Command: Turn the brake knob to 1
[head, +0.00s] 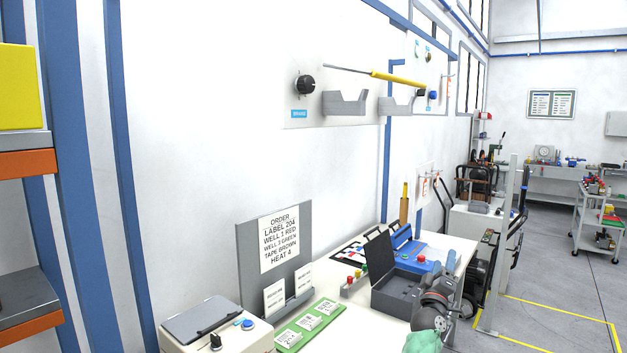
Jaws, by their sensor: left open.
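The brake knob (304,84) is a round black knob on a pale wall panel (345,119). A small blue label (299,114) sits below it, its lettering too small to read surely. Nothing covers the knob. Its scale is too small to read, so I cannot tell its setting. What shows of my left gripper (432,312) is dark grey, low in the view over the bench's right end, far below and right of the knob. It is open and touches nothing on the panel; its fingertips are hard to make out. My right gripper is not in view.
The bench below carries an order board (279,240), a green tray (308,325), an open grey case (400,285) and a white box with another black knob (215,341). Wall space below the panel is clear.

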